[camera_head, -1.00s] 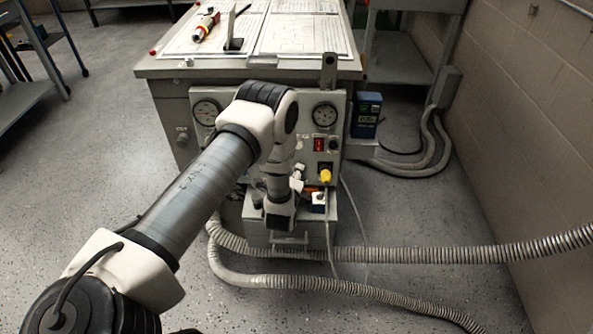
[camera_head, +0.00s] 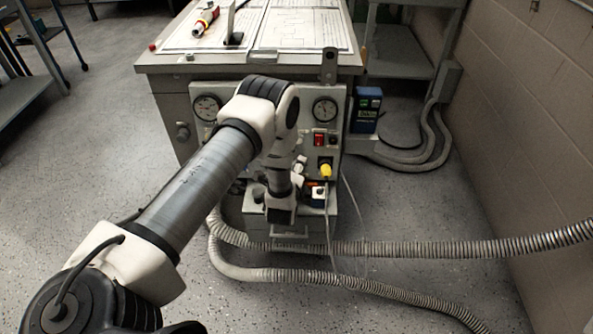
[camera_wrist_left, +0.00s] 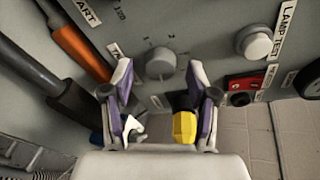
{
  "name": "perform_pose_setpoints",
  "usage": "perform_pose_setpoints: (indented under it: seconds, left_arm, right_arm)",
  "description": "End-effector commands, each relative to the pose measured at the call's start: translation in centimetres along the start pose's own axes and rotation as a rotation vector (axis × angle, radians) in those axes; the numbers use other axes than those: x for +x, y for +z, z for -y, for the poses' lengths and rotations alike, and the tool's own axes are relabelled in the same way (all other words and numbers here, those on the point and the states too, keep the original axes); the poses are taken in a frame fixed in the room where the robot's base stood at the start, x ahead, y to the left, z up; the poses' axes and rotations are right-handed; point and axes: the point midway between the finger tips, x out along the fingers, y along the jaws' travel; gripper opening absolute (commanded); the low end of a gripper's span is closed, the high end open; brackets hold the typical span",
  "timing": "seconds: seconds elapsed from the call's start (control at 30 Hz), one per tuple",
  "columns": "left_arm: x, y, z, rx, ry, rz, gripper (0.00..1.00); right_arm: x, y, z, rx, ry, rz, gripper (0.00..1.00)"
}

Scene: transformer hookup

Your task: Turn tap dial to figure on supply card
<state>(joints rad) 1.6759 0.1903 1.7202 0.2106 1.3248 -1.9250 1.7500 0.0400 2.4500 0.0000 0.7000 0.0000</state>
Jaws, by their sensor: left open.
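Nothing is gripped. In the head view my forearm and wrist hide the dial and most of this gripper. I cannot make out which sheet is the supply card; printed sheets (camera_head: 300,27) lie on the bench top, their figures unreadable. My right gripper is not in view.
A yellow plug (camera_wrist_left: 184,127) shows low between the fingers, near the right one; a white clip-like part (camera_wrist_left: 134,127) is near the left. Panel neighbours are a lamp-test button (camera_wrist_left: 258,45), red switch (camera_wrist_left: 243,82) and orange-banded cable (camera_wrist_left: 78,50). Ribbed hoses (camera_head: 400,248) cross below.

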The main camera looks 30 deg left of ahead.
Motion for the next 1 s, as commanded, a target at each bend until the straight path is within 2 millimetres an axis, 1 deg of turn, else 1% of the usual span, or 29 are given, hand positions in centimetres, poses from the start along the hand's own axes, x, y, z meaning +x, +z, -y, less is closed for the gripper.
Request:
perform_pose_setpoints:
  seconds: [0.07,0.17,0.27,0.4,0.5,0.6,0.73,1.0]
  left_arm:
    - [-0.3,0.0,0.0,0.0,0.0,0.0,0.58]
    - [-1.6,-0.1,-0.1,0.0,0.002,-0.002,0.58]
    - [-4.0,-0.1,0.0,0.001,0.003,-0.004,0.58]
    - [-7.7,-0.1,-0.1,0.002,0.004,-0.004,0.58]
    - [-9.9,-0.1,-0.1,0.001,0.003,-0.003,0.58]
    - [-11.3,-0.1,0.0,0.002,0.001,-0.002,0.58]
    - [-12.0,0.0,0.0,0.0,0.001,-0.001,0.58]
    - [-12.0,0.0,0.0,0.0,0.0,0.0,0.58]
  right_arm:
    - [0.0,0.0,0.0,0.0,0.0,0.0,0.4]
    - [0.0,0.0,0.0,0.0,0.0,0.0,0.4]
    - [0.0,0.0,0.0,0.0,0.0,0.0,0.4]
    - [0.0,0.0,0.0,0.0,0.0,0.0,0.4]
    - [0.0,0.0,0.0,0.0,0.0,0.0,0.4]
    - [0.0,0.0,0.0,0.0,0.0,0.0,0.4]
    - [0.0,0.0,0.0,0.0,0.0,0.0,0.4]
    - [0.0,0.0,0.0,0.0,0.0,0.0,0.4]
